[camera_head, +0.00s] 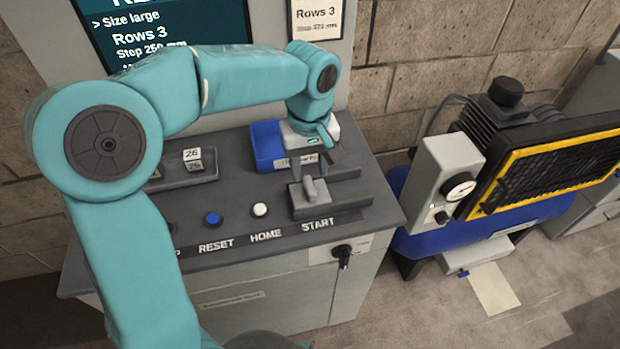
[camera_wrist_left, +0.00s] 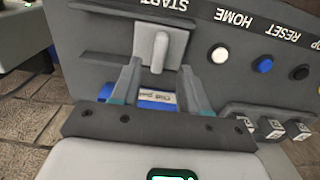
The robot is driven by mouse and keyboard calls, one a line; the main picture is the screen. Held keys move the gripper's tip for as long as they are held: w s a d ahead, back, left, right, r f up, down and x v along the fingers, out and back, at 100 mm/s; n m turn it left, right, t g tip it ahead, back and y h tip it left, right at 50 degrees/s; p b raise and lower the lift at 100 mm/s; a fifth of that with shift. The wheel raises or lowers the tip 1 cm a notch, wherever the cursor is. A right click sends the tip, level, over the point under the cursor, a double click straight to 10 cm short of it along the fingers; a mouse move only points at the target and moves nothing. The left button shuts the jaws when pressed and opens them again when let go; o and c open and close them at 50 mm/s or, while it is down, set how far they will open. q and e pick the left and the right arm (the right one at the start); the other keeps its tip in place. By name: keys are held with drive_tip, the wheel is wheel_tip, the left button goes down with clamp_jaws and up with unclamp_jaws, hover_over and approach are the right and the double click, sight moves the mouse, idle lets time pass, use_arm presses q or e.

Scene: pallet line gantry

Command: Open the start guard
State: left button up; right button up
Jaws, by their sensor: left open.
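The start guard (camera_head: 308,196) is a grey flap with an upright tab handle, on the sloped console behind the START label. It appears down, and no button shows under it. In the left wrist view the guard (camera_wrist_left: 145,38) is at top centre, with its handle (camera_wrist_left: 160,52) pointing towards me. My left gripper (camera_head: 327,158) is just behind the guard in the head view. In the wrist view its open fingers (camera_wrist_left: 160,72) stand on either side of the handle's lower end, with gaps; contact cannot be told. My right gripper is out of view.
The console top (camera_head: 237,195) carries a blue RESET button (camera_head: 212,218) and a white HOME button (camera_head: 260,209). A blue bin (camera_head: 266,143) sits behind the guard, close to my gripper. A screen (camera_head: 160,28) stands behind. A blue compressor (camera_head: 440,225) is at the right.

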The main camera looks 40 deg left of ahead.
sight(313, 184)
use_arm(q)
wheel_tip(313, 184, down, 5)
drive_tip(key=shift+r, duration=0.2)
clamp_jaws()
drive_tip(key=shift+w+d, duration=0.25)
drive_tip(key=shift+w, duration=0.05)
drive_tip(key=w+d+p, duration=0.1)
drive_tip(key=w+d, duration=0.3)
drive_tip(key=w, duration=0.1)
drive_tip(key=shift+w+d+p, duration=0.15)
drive_tip(key=shift+d+p, duration=0.1)
drive_tip(key=shift+p, duration=0.15)
unclamp_jaws()
